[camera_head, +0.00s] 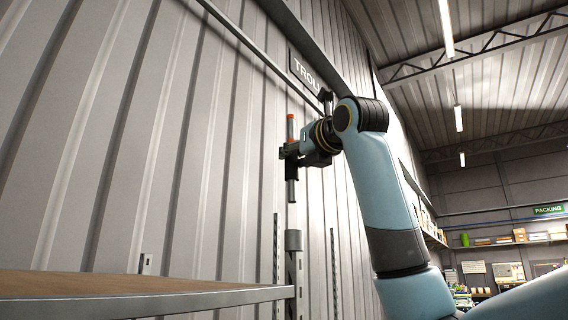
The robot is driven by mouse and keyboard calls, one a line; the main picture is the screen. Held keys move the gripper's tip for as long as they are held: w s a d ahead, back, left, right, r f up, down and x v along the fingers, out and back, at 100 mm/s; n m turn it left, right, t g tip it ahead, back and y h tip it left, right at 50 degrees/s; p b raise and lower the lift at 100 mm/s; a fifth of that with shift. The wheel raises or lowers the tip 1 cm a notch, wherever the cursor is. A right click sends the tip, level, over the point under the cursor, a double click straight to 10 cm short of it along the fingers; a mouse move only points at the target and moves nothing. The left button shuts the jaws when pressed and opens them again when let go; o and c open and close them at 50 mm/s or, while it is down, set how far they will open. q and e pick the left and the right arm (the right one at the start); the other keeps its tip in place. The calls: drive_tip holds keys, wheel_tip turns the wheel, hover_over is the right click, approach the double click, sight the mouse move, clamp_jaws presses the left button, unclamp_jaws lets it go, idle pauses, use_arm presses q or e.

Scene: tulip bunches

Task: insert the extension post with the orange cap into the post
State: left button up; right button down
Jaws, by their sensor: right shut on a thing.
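The extension post (291,189) is a slim grey tube with an orange cap (290,127) at its top. My right gripper (289,151) is shut around its middle and holds it roughly upright. The gripper's fingers hide part of the tube. My left gripper is not in view.
A wooden shelf (110,284) with a metal front edge (200,299) fills the lower left beside the post. Slotted metal uprights (334,265) stand near it. A ribbed metal wall (150,130) rises behind. A dark sign (305,73) hangs above the gripper.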

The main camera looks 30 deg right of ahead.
sight(295, 174)
drive_tip(key=shift+w, duration=0.3)
drive_tip(key=shift+s, duration=0.7)
drive_tip(key=shift+w+f, duration=0.2)
drive_tip(key=shift+f, duration=0.05)
drive_tip(key=shift+s+f+b, duration=0.1)
drive_tip(key=shift+f+b, duration=0.45)
drive_tip(key=shift+f, duration=0.1)
drive_tip(key=shift+s+f, duration=0.15)
drive_tip(key=shift+f, duration=0.2)
drive_tip(key=shift+f+b, duration=0.45)
drive_tip(key=shift+f, duration=0.65)
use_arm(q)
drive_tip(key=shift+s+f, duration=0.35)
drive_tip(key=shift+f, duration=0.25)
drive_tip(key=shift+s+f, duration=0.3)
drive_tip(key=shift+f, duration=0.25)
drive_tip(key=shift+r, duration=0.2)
use_arm(e)
drive_tip(key=shift+r, duration=0.1)
